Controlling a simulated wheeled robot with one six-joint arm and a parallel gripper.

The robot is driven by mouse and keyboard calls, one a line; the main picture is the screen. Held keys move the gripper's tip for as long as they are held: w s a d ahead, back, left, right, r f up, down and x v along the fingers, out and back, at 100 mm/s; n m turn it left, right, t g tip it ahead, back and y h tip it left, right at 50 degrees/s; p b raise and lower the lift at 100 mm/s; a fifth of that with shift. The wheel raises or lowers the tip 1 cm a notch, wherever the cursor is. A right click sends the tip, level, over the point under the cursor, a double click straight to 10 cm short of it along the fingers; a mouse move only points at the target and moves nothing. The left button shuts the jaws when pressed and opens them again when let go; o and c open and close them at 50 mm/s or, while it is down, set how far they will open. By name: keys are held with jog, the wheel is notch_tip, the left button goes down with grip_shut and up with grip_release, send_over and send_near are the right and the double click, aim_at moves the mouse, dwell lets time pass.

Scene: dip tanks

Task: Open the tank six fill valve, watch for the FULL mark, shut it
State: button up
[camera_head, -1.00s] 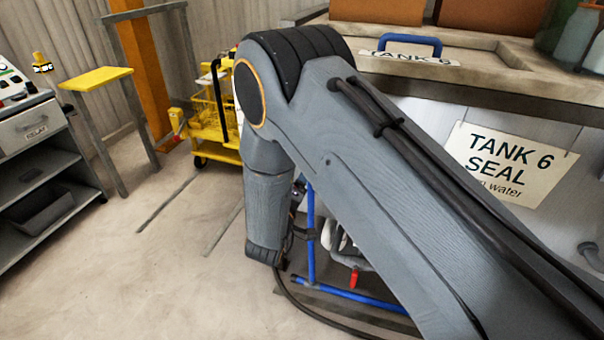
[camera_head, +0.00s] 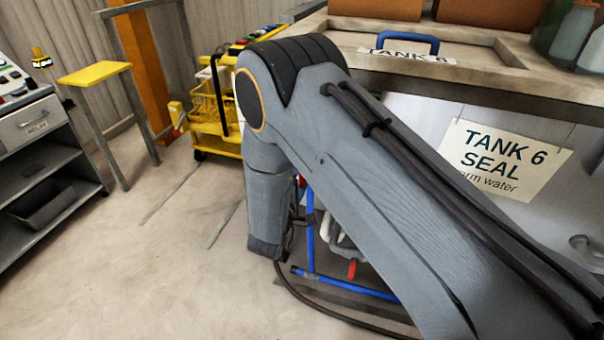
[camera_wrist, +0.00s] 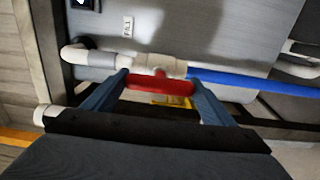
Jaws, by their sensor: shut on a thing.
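The red valve handle (camera_wrist: 160,84) sits on a white valve body (camera_wrist: 153,65) in the pipe below the tank. My gripper (camera_wrist: 159,79) has one finger at each end of the red handle and is shut on it. In the wrist view the handle lies roughly along the pipe line. A blue pipe (camera_wrist: 250,81) runs right from the valve. In the head view a red piece (camera_head: 352,268) shows low beside my arm, which hides my gripper. The TANK 6 SEAL sign (camera_head: 505,160) hangs on the tank front. No FULL mark is readable.
A blue handle (camera_head: 408,41) and a TANK 6 label (camera_head: 406,55) are on the tank top. The floor between is largely clear.

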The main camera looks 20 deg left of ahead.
jog(key=o, duration=1)
jog(key=shift+o, duration=0.2)
jog(key=shift+s, duration=0.15)
jog(key=s, duration=0.7)
jog(key=shift+s+b, duration=0.3)
jog(key=shift+b, duration=0.05)
